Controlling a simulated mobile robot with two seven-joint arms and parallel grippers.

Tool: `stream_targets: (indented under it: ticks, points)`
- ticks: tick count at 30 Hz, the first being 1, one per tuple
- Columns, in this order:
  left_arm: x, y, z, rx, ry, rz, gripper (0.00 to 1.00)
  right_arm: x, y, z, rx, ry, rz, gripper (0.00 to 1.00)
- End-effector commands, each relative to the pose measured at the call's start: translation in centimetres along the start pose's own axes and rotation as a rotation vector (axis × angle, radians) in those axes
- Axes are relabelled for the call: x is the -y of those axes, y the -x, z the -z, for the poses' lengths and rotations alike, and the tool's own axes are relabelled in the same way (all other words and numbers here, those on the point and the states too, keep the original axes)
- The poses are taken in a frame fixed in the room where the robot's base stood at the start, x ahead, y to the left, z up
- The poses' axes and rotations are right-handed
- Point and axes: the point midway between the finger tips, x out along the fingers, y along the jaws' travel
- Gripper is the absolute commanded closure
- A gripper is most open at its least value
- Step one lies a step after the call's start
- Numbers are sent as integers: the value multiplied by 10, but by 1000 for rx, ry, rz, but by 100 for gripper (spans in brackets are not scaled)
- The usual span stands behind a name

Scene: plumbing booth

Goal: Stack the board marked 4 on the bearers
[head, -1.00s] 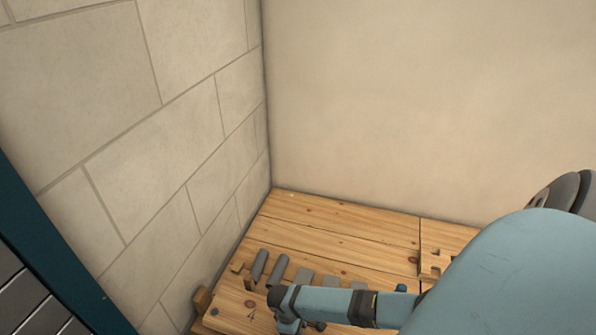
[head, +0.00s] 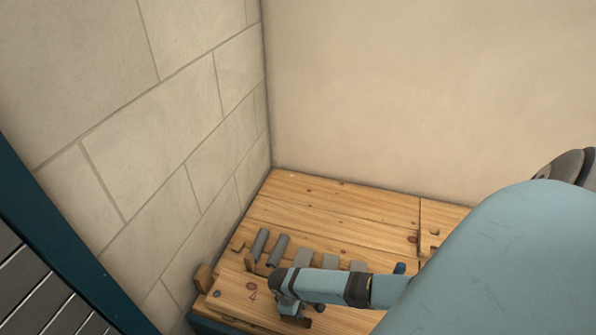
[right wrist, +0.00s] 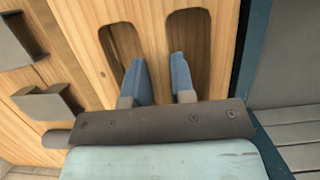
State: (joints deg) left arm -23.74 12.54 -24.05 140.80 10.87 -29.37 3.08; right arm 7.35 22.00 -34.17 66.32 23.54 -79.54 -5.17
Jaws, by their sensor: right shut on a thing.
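The board marked 4 (head: 236,290) is pale wood with a dark 4 at its near left part, lying near the front of the wooden bench. My right gripper (head: 290,307) is over the board in the head view. In the right wrist view my right gripper (right wrist: 158,76) has its two blue fingers in two long slots, shut on the strip of the board (right wrist: 156,30) between them. I cannot tell whether the board is raised. The bearers cannot be made out for sure. My left gripper is not in view.
Two grey cylinders (head: 268,248) and several flat grey pieces (head: 303,257) lie behind the board on the bench (head: 340,205). A small wooden block (head: 204,278) stands by the left block wall (head: 140,180). The back of the bench is clear.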

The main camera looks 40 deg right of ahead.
Motion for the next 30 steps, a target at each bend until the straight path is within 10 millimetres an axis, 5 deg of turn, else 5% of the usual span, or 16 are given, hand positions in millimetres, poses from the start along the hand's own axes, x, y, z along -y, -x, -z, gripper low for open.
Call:
stream_targets:
  ticks: [30]
  points:
    - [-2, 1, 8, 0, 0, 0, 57, 0, 1, 1, -2, 0, 0, 100]
